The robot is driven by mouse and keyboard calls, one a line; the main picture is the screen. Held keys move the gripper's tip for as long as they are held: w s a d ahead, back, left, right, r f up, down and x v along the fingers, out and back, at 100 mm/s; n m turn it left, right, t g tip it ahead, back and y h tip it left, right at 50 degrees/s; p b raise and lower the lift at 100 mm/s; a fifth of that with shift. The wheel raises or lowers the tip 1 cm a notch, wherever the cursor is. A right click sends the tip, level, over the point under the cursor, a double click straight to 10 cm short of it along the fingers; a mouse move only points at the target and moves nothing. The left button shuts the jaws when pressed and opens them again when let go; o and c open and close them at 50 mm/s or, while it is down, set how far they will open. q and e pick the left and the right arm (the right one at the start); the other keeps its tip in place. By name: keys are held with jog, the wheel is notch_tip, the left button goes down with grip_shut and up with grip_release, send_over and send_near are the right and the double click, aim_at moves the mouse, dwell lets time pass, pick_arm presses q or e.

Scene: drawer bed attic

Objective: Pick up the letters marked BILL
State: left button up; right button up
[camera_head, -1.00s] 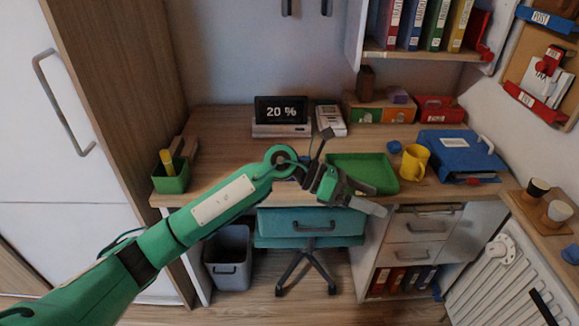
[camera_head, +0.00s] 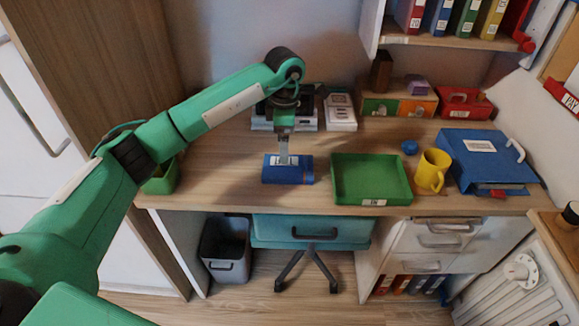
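No letters with a readable BILL mark show in the camera_head view. A blue block-like object (camera_head: 302,174) with white on its top lies on the desk near the front edge; its lettering is too small to read. My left gripper (camera_head: 283,161) points straight down, its tips at or just above this object's white top. I cannot tell whether the fingers touch it or how far apart they are. A red wall holder (camera_head: 563,94) is cut off at the right edge, with its contents barely in view. My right gripper is out of view.
A green tray (camera_head: 345,198) lies right of the blue object. A yellow mug (camera_head: 432,171), a blue binder (camera_head: 490,178) and a red box (camera_head: 463,103) stand further right. A teal drawer (camera_head: 312,231) and grey bin (camera_head: 226,249) are below the desk (camera_head: 222,170).

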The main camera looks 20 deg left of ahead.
aim_at(289, 166)
pick_arm(q)
notch_tip(289, 166, down, 4)
jog(key=shift+w+r, duration=0.1)
jog(key=shift+r, duration=0.1)
jog(key=f, duration=0.2)
jog(key=d+f, duration=0.1)
jog(key=f, duration=0.1)
jog(key=shift+f, duration=0.2)
jog(key=shift+a+f, duration=0.1)
jog(key=shift+f, duration=0.4)
jog(key=c, duration=0.7)
